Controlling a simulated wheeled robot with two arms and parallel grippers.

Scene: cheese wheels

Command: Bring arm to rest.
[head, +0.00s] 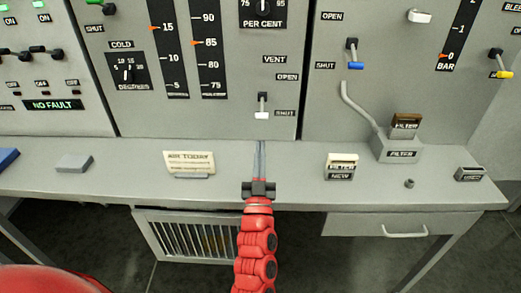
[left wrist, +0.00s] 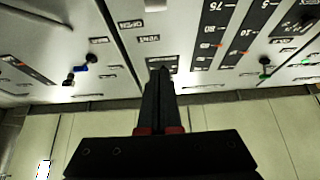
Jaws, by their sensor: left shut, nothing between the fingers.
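My left gripper (head: 261,146) reaches up the middle of the head view on its red arm. Its two fingers are together with nothing between them. The fingers are over the back of the grey desk (head: 115,178), pointing at the panel, below the white-tipped vent lever (head: 262,107). The lever points down beside the SHUT label, and the fingertips look apart from it. In the left wrist view the closed dark fingers (left wrist: 161,75) point toward the panel. My right gripper is not in view.
On the desk stand a card (head: 189,163), a filter box marked NEW (head: 341,166), a filter housing (head: 398,148) with a pipe, and a small grey block (head: 74,163). The panel (head: 215,118) carries gauges and levers. The desk between card and filter box is otherwise clear.

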